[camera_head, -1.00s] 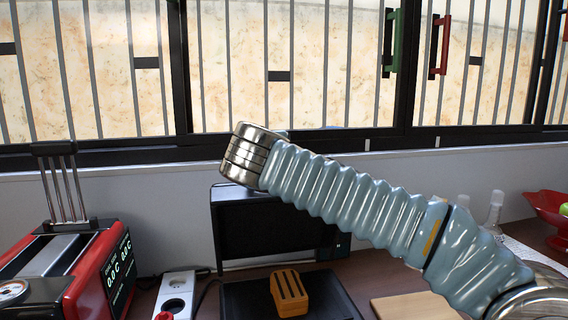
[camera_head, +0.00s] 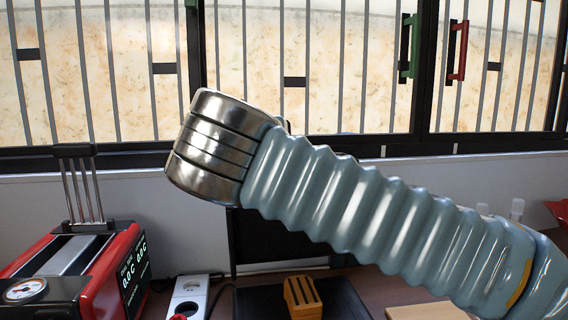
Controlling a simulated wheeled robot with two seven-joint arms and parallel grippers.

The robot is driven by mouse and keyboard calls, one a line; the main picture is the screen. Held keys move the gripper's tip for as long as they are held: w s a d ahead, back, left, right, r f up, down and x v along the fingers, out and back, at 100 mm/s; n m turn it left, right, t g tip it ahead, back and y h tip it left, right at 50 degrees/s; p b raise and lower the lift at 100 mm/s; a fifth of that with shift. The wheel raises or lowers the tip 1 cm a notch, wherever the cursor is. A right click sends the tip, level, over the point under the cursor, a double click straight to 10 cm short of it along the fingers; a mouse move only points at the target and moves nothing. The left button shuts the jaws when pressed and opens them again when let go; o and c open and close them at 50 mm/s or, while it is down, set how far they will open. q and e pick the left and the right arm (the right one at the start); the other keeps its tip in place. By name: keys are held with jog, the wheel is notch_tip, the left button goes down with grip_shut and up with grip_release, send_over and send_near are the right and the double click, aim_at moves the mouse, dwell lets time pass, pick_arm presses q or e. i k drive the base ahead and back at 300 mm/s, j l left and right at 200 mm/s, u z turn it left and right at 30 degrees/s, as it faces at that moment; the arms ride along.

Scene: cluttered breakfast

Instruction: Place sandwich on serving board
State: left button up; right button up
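The sandwich (camera_head: 302,299), golden brown with dark grill stripes, lies on the black lower plate (camera_head: 262,300) of an open grill press, at the bottom middle of the head view. The light wooden serving board (camera_head: 428,312) shows only in part at the bottom edge, right of the press and apart from it. My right arm, in a ribbed grey-blue sleeve, crosses above both and hides part of the press. Neither gripper is in view.
A red toaster-like appliance (camera_head: 105,275) with a lit display stands at the left. A white power strip (camera_head: 189,297) with a cable lies between it and the press. A red bowl (camera_head: 556,210) is cut off at the right edge. Barred windows stand behind.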

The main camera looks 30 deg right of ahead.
aim_at(302, 296)
jog(key=k, duration=1)
